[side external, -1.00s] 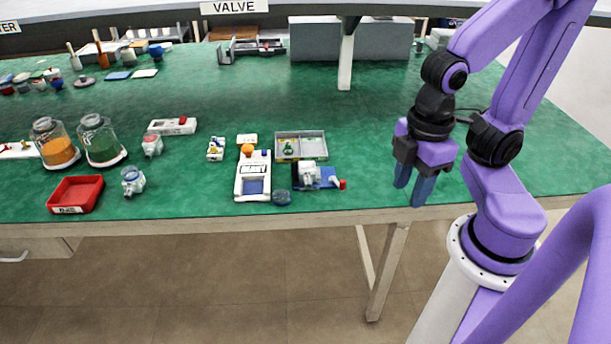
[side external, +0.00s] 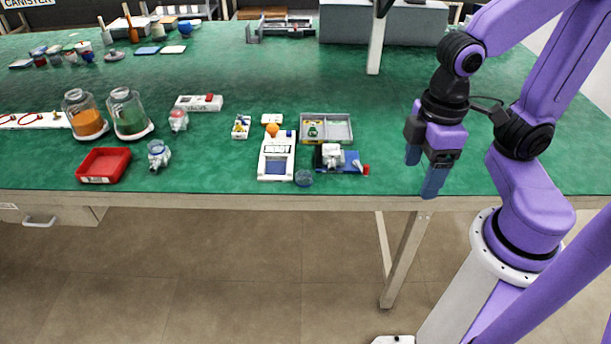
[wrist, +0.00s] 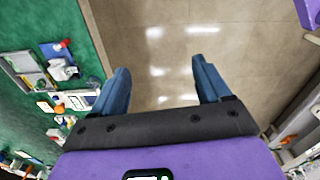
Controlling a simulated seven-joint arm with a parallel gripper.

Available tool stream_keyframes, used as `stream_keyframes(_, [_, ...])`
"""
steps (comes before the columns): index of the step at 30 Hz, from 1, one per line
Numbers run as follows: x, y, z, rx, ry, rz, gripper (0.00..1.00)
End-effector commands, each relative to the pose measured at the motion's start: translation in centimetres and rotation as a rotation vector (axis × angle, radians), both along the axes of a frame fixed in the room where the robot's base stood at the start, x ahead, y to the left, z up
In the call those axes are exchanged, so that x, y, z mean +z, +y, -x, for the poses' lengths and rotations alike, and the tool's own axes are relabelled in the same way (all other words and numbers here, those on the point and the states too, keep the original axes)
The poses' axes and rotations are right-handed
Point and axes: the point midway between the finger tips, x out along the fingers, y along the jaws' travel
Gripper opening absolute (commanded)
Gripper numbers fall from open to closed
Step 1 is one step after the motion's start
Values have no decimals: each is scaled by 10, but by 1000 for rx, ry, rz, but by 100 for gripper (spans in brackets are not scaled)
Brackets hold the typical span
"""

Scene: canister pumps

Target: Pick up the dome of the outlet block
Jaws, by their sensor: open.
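A white block (side external: 332,156) on a blue plate (side external: 351,160) with a red-ended stub (side external: 364,169) stands near the table's front edge; I take it for the outlet block. It also shows at the left of the wrist view (wrist: 62,70). A small dark-blue rounded piece (side external: 303,178) lies just left of it; I cannot tell for sure whether this is the dome. My gripper (side external: 422,173) is open and empty, pointing down near the table's front edge, to the right of the block. In the wrist view its blue fingers (wrist: 160,66) stand wide apart over the floor.
Two jars (side external: 127,112) stand farther left. A grey post (side external: 376,45) rises behind. The table between block and gripper is clear.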

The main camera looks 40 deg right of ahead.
Motion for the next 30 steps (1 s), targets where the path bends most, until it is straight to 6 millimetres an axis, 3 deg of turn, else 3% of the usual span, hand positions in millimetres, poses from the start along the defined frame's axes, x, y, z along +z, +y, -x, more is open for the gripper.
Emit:
stream_keyframes(6, [-3,19,-60,-430,10,3,77])
stream_keyframes(15, [-14,26,-146,-1036,20,2,77])
stream_keyframes(23, [-32,11,-219,-1563,28,1,77])
stream_keyframes(30, [-54,-19,-277,-2048,33,-2,77])
